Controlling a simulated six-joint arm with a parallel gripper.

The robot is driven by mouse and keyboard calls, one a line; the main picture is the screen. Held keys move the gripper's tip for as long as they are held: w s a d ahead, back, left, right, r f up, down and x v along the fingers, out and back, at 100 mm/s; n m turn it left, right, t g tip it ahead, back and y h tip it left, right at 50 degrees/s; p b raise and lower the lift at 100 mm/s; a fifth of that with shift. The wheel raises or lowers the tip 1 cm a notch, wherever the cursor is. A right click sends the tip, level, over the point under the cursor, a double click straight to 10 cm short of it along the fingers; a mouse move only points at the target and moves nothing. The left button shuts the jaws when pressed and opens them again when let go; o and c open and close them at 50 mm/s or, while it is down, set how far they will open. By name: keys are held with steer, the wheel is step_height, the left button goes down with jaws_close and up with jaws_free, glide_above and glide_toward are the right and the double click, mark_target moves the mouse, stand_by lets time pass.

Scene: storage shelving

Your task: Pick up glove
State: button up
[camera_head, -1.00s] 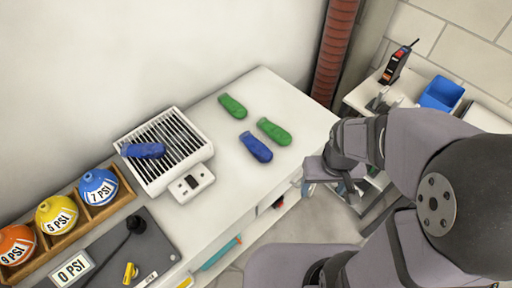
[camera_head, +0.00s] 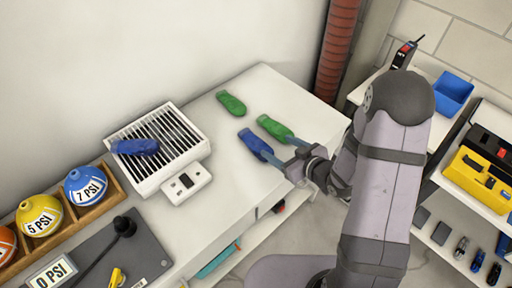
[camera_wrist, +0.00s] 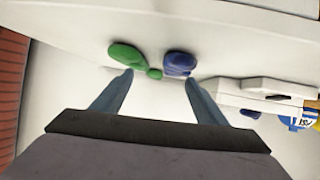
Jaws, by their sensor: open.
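Several glove-like items lie on the white bench. A blue glove (camera_head: 253,143) and a green glove (camera_head: 272,127) lie side by side, and another green glove (camera_head: 231,103) lies farther back. My gripper (camera_head: 279,147) is open and empty, its fingers spread at the near ends of the blue and green pair. In the wrist view, a green glove (camera_wrist: 126,54) and the blue glove (camera_wrist: 179,63) show just ahead of my gripper (camera_wrist: 159,76). I cannot tell whether the fingers touch either one. Another blue glove (camera_head: 136,147) lies on the slatted white unit.
The slatted white unit (camera_head: 187,186) stands left on the bench (camera_head: 222,150). Pressure-labelled bulbs (camera_head: 86,186) sit in a wooden rack beside it. A red pipe (camera_head: 338,45) rises behind the bench. Shelves with a blue bin (camera_head: 453,93) and a yellow case (camera_head: 472,181) stand right.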

mark_target(259, 145)
steer(key=shift+s+a+f+y, duration=0.2)
steer(key=shift+s+a+y, duration=0.2)
steer(key=shift+a, duration=0.1)
steer(key=shift+s+a+f+y, duration=0.2)
steer(key=shift+s+a+y, duration=0.1)
steer(key=shift+a+y, duration=0.15)
steer(key=shift+p+x, duration=0.45)
steer(key=shift+x, duration=3.25)
steer(key=shift+s+f, duration=0.1)
steer(key=shift+f, duration=0.05)
steer(key=c, duration=1.1)
